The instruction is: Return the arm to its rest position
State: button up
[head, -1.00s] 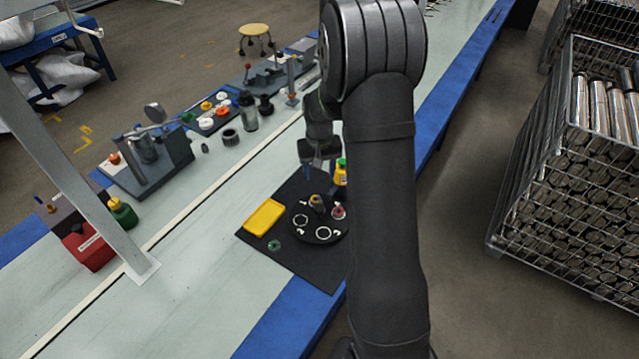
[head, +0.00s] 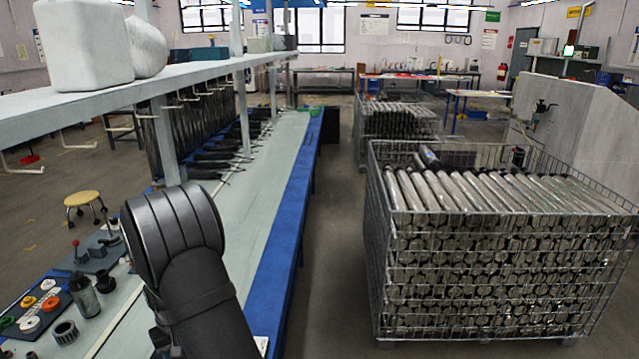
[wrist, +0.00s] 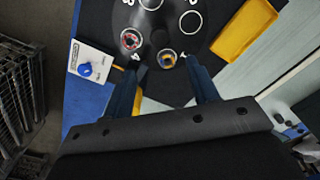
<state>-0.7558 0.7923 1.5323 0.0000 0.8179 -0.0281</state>
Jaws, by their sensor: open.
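My gripper (wrist: 162,68) shows in the wrist view with its two dark fingers spread apart and nothing held between them. Beyond the fingertips is a black round plate (wrist: 160,22) with white rings and numbers. A small part with a yellowish centre (wrist: 166,58) stands on the plate, in line with the gap between the fingers. A part with a red ring (wrist: 130,40) stands to its left. I cannot tell the exact height of the fingers above them. In the head view only my upper arm shows, at lower left; the gripper is out of that view.
A yellow tray (wrist: 243,30) lies right of the plate. A white box with a blue knob (wrist: 85,70) is on the left. In the head view, a wire crate of metal tubes (head: 490,250) stands across the aisle, and a shelf (head: 190,75) runs above the bench (head: 262,210).

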notch_tip(320, 180, down, 12)
jog(key=shift+r, duration=0.25)
dwell(0.4)
notch_tip(320, 180, up, 17)
notch_tip(320, 180, down, 17)
jog(key=shift+f, duration=0.1)
jog(key=m, duration=0.3)
jog(key=shift+m, duration=2.7)
